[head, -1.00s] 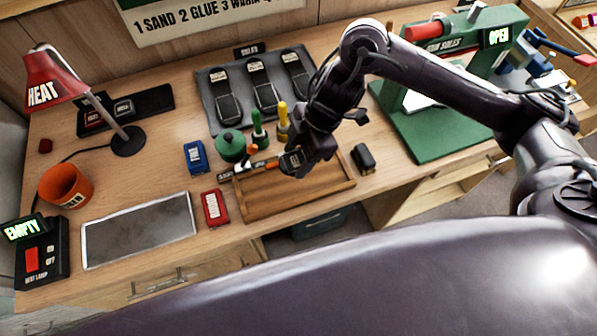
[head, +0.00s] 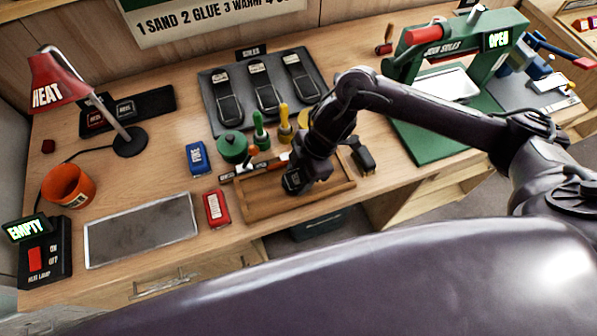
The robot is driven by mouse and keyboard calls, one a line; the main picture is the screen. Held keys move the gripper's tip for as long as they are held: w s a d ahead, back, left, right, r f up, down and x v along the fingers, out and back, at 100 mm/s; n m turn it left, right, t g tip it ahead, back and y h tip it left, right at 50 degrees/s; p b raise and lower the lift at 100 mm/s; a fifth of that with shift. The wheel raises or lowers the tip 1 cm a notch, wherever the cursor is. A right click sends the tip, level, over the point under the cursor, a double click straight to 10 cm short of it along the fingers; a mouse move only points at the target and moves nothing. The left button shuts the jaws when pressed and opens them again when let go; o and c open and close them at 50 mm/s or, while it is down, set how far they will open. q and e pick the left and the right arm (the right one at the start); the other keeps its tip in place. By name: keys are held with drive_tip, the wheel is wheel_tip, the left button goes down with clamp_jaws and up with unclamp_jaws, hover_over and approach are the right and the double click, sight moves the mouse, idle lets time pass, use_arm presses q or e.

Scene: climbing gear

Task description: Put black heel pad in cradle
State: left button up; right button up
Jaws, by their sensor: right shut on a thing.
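My right gripper (head: 303,178) is shut on a small dark block with a pale label, which looks like the black heel pad (head: 292,181). It holds the pad low over the wooden tray (head: 262,208), at the tray's middle. The fingers partly cover the pad, and I cannot tell whether it touches the tray floor. I cannot tell for sure which thing is the cradle; a black holder (head: 152,101) with labelled places lies at the back left, behind the lamp. My left gripper is not in view.
A red heat lamp (head: 58,82), orange cup (head: 68,184) and grey plate (head: 140,230) stand left. Blue (head: 197,157) and red (head: 216,207) blocks and a green pot (head: 232,147) are near the tray. A black object (head: 364,160) stands right of it, before the green press (head: 425,135).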

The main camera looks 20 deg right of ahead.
drive_tip(key=o, duration=0.7)
drive_tip(key=shift+r, duration=0.2)
drive_tip(key=v, duration=1.2)
drive_tip(key=shift+s+f, duration=0.1)
drive_tip(key=shift+f, duration=0.05)
